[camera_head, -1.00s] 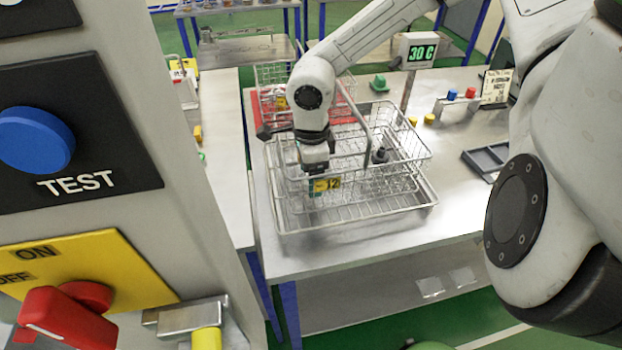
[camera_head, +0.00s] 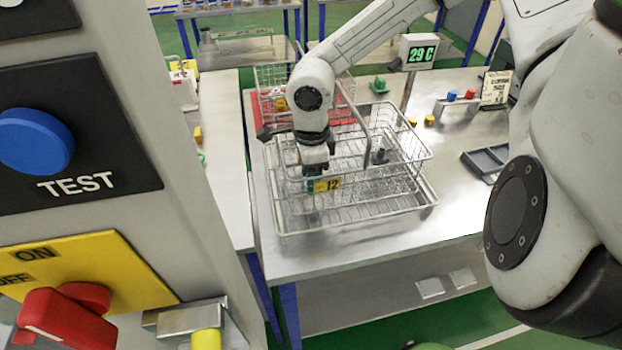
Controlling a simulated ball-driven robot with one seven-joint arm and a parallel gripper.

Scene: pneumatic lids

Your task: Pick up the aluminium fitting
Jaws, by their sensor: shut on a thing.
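My gripper (camera_head: 314,174) points down at the front left of the front wire basket (camera_head: 412,180), close to its yellow tag marked 12 (camera_head: 328,185). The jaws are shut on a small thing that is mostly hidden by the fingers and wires. A small teal patch shows at the fingertips, but I cannot tell what it belongs to. I cannot make out the aluminium fitting for sure. A dark fitting (camera_head: 380,156) stands in the basket to the right of my gripper.
The basket stands in a wire tray (camera_head: 428,206) on a metal table. A red-based wire basket (camera_head: 262,98) is behind. A display reading 29 C (camera_head: 421,53), yellow pieces (camera_head: 429,120) and a dark tray (camera_head: 484,161) lie right. A control panel (camera_head: 170,200) fills the left foreground.

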